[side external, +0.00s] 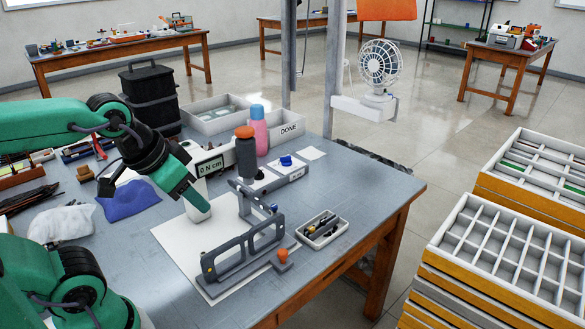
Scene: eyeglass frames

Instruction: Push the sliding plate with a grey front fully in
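A low pale plate or tray (268,180) with a greyish front face (298,174) and a small blue item on top lies right of the dark, orange-topped cylinder. It may be the sliding plate; I cannot tell for sure, nor how far in it sits. My gripper (196,203) is at the end of the green arm, pointing down and right, left of this plate and apart from it. It is close to the white gauge in the picture. Its fingertips are too small to tell open from shut.
A gauge (209,164) reading in N cm stands beside my gripper. A DONE tray (289,131) and pink bottle (258,134) stand behind. The table's right front corner is clear.

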